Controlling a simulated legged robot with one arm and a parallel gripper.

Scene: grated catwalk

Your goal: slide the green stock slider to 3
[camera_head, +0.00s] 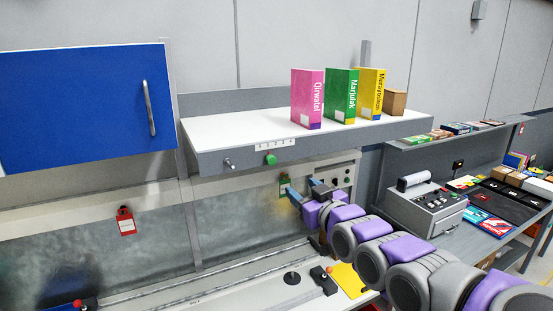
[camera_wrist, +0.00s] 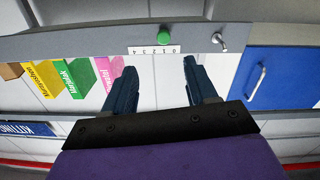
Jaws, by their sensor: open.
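The green stock slider (camera_head: 270,159) is a small round knob on the front edge of the shelf (camera_head: 215,160), under a white number strip (camera_head: 275,144). In the wrist view, which is upside down, the slider (camera_wrist: 165,36) sits beside the strip (camera_wrist: 155,50), by about the 1; the exact mark is hard to read. My gripper (camera_head: 304,189) is open and empty, below the shelf edge and right of the slider in the head view. In the wrist view its two fingers (camera_wrist: 160,78) point towards the shelf, with the slider between their directions and apart from both.
A metal knob (camera_head: 229,163) projects left of the slider. A blue cabinet door (camera_head: 85,105) is at left. A grey control box (camera_head: 424,207) stands right, behind my arm.

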